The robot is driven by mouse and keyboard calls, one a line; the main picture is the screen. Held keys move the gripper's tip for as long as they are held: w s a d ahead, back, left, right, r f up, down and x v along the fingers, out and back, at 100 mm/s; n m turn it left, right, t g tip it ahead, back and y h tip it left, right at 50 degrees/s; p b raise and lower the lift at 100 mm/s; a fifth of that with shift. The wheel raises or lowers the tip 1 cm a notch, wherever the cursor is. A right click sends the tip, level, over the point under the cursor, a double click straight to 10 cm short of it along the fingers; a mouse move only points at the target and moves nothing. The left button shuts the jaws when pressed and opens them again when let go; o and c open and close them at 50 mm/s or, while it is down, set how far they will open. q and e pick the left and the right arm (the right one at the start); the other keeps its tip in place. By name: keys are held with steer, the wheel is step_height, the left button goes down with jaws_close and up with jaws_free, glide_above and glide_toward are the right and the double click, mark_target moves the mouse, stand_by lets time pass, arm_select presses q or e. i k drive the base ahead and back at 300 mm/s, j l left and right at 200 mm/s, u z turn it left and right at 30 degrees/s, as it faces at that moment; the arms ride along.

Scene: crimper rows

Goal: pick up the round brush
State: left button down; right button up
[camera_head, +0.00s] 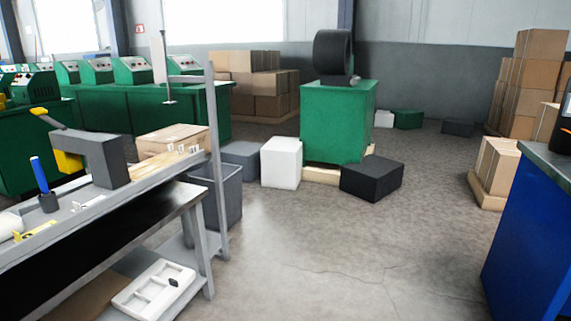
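I cannot identify the round brush with certainty. A blue-handled tool (40,175) with a round dark base (48,202) stands upright on the grey workbench (120,196) at the left; it may be the brush, but its bristles are too small to make out. Neither of my grippers shows in the head view.
The workbench also holds a dark grey block-shaped device (104,162) and a cardboard box (172,140). A white tray (150,290) lies on its lower shelf. A grey bin (222,196) stands beside it. A blue cabinet (530,235) is at right. The middle floor is clear.

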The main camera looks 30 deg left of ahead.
mark_target(38, 170)
steer(key=i+l, duration=0.15)
steer(key=i, duration=0.55)
steer(key=i+l+u, duration=0.1)
steer(key=i, duration=0.55)
steer(key=u, duration=1.8)
